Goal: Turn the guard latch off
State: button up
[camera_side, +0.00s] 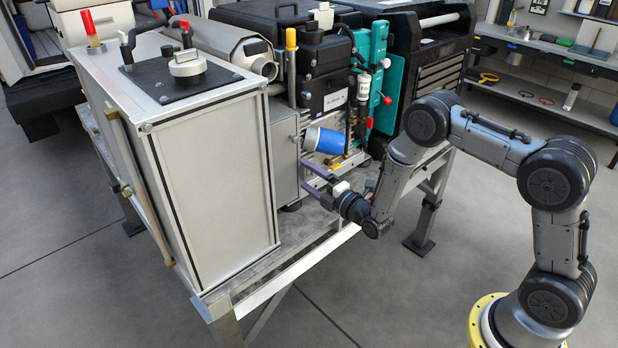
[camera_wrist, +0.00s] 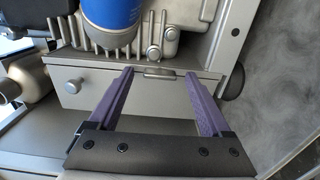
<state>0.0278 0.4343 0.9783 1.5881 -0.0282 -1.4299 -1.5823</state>
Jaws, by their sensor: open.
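My gripper (camera_side: 316,178) is open, with its purple fingers pointing at the grey machine front under the blue cylinder (camera_side: 325,140). In the wrist view my gripper (camera_wrist: 160,74) has its two fingertips apart at the upper edge of a light metal panel (camera_wrist: 150,97). A small metal plate (camera_wrist: 157,71), possibly the guard latch, lies between the fingertips, with nothing gripped. Whether the fingertips touch the panel is unclear. A round knob (camera_wrist: 72,86) sits on the panel left of the fingers. In the side view the latch is too small to make out.
The blue cylinder (camera_wrist: 112,18) hangs just above the left finger in the wrist view. A dark round knob (camera_wrist: 233,82) stands right of the right finger. A tall grey cabinet (camera_side: 215,175) stands left of my gripper. The floor (camera_side: 400,290) in front is open.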

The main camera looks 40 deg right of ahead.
jog(key=s, duration=1.3)
jog(key=shift+s, duration=0.4)
jog(key=w+r+m+t, duration=0.1)
jog(key=w+r, duration=0.1)
jog(key=r, duration=1.2)
jog(key=w+r+m+t, duration=0.1)
jog(key=w+r+m, duration=0.1)
jog(key=r, duration=1.3)
jog(key=s+r+m+g, duration=0.3)
jog(key=s+r+m, duration=0.1)
jog(key=s, duration=0.3)
jog(key=s+f+m+g, duration=0.5)
jog(key=s+f, duration=0.2)
jog(key=s, duration=0.4)
jog(key=s+f+m+g, duration=0.6)
jog(key=s+f, duration=0.1)
jog(key=s, duration=0.4)
jog(key=shift+s+a+f, duration=0.15)
jog(key=shift+a+f, duration=0.05)
jog(key=shift+a, duration=0.25)
